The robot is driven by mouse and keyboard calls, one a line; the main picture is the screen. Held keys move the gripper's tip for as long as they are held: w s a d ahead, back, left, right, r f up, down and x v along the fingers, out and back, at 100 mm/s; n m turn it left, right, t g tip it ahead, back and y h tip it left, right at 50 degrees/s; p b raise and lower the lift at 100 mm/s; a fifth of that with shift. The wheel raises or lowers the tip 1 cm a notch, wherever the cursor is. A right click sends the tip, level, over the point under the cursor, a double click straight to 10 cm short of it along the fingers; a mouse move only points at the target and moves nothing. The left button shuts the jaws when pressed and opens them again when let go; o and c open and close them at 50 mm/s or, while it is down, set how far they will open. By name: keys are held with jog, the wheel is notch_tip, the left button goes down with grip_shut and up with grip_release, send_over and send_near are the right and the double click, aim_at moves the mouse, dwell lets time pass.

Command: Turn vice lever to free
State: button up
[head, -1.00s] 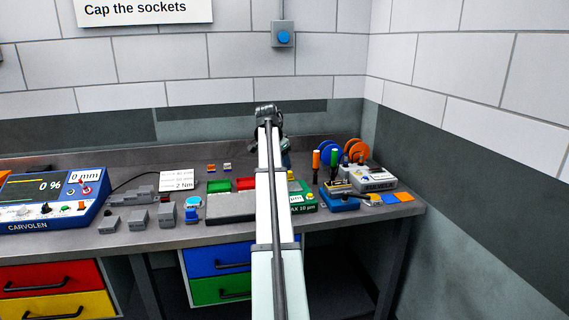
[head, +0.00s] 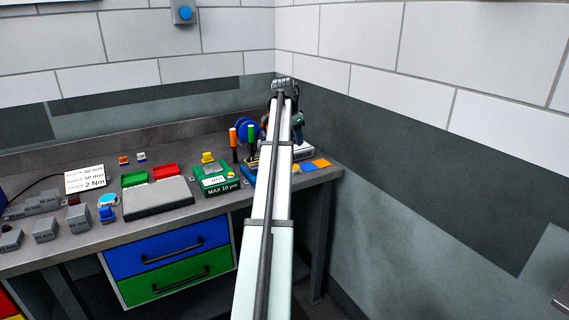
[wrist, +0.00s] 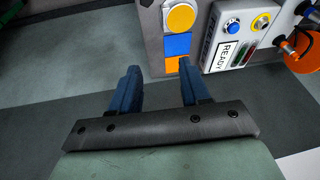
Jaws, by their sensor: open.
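I cannot pick out a vice or its lever with certainty in either view; my arm covers part of the bench's right end. In the wrist view my gripper (wrist: 158,80) has its two blue fingers wide apart, with nothing between them. Its fingertips show against the floor beside the bench edge, close to the blue square (wrist: 177,45) and orange square. In the head view the gripper is at the far end of my arm, near the bench's right end, mostly hidden by the arm.
A grey box labelled READY (wrist: 228,45) and an orange reel (wrist: 302,52) show in the wrist view. On the bench (head: 180,225) are a green MAX 10 µm box (head: 214,179), a grey plate (head: 158,199), upright-handled tools and several grey blocks. A wall stands close on the right.

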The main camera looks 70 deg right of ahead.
jog(key=s+d+m+t+y, duration=0.1)
jog(key=s+d+m+t, duration=0.1)
jog(key=s, duration=0.6)
jog(key=w+a+r+m+t+y, duration=0.2)
jog(key=w+a+m+t+y, duration=0.15)
jog(key=w+m, duration=0.2)
jog(key=x, duration=0.9)
jog(key=w+x, duration=0.1)
jog(key=x, duration=0.3)
jog(key=shift+w+d+f, duration=0.1)
jog(key=shift+d+f, duration=0.1)
jog(key=shift+d, duration=0.15)
jog(key=shift+c, duration=0.4)
grip_shut()
